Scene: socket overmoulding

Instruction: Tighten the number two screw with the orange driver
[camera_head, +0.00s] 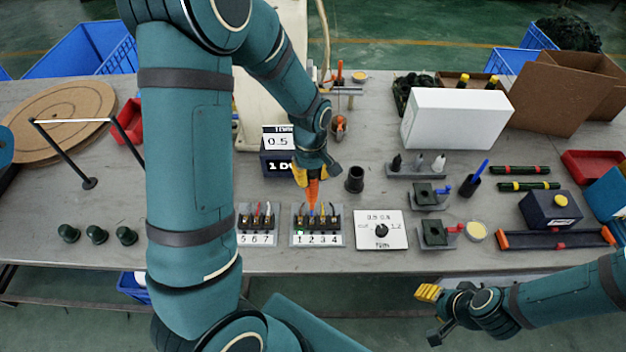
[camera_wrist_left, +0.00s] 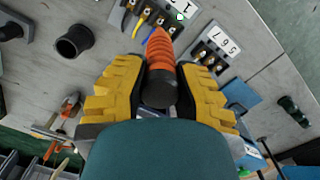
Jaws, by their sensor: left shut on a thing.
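My left gripper (camera_head: 313,172) is shut on the orange driver (camera_head: 314,194) and holds it roughly upright, tip down, over the terminal block labelled 1 2 3 4 (camera_head: 318,240). In the left wrist view the orange driver (camera_wrist_left: 159,50) sits between the yellow finger pads, and the block (camera_wrist_left: 178,10) lies beyond it. The driver's tip is near the middle terminals; I cannot tell whether it touches the number two screw, which is hidden or too small to make out. A green light shows near number 1. My right gripper (camera_head: 432,315) is empty and open, in front of the table edge.
Block 5 6 7 (camera_head: 257,239) stands just left, partly behind my left arm. A dial panel (camera_head: 381,243) lies right. A display reading 0.5 (camera_head: 279,142) and a black cup (camera_head: 354,180) stand behind. Fixtures (camera_head: 434,246) and a white box (camera_head: 455,118) occupy the right.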

